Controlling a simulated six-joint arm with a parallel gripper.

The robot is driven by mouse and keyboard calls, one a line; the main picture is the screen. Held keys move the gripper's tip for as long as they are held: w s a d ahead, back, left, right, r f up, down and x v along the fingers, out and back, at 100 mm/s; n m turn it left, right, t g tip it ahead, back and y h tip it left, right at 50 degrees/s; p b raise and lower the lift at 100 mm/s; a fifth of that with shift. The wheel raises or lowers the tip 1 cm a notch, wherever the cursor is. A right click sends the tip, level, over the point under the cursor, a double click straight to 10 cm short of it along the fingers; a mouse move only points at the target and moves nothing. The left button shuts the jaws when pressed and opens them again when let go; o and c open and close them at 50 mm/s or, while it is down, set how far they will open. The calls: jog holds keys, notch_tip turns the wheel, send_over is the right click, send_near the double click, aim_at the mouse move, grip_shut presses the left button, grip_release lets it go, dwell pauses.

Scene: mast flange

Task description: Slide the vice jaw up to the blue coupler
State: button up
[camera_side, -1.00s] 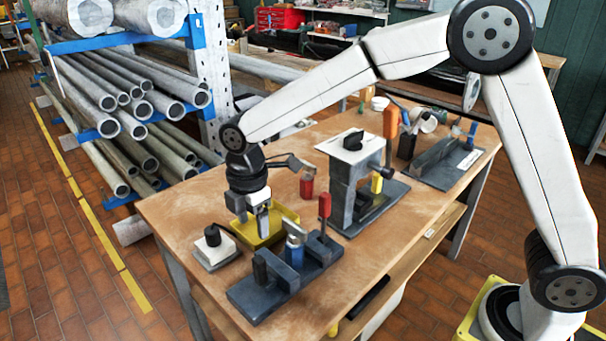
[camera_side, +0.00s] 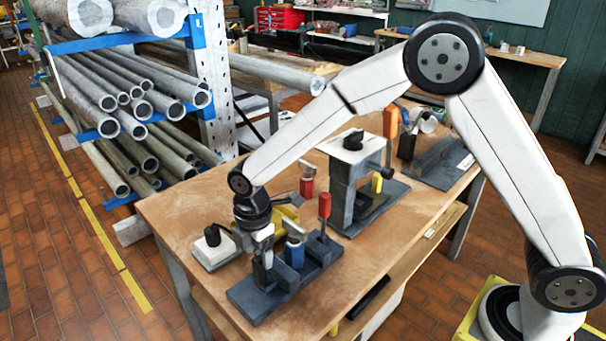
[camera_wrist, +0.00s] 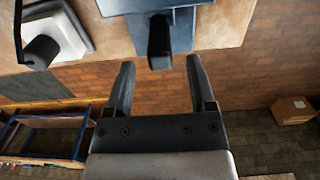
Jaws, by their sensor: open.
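The vice (camera_side: 262,300) is a dark blue-grey base with upright blocks near the front edge of the bench. The blue coupler (camera_side: 295,252) stands upright in it, with a grey lever on top. The vice jaw (camera_side: 287,277) is a grey block to the coupler's front left. My gripper (camera_side: 262,270) points down at the vice's left end and partly hides the jaw's black handle. In the wrist view, my gripper (camera_wrist: 160,64) is open, with the black handle (camera_wrist: 160,42) just ahead of the gap between its fingertips. The coupler is not visible there.
A red-handled upright (camera_side: 325,205) stands at the vice's right end. A white block with a black knob (camera_side: 212,237) is to the left. A yellow tray (camera_side: 288,212) lies behind my wrist. A grey stand (camera_side: 345,195) is at the right.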

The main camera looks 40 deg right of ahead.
jog(key=shift+f, duration=2.4)
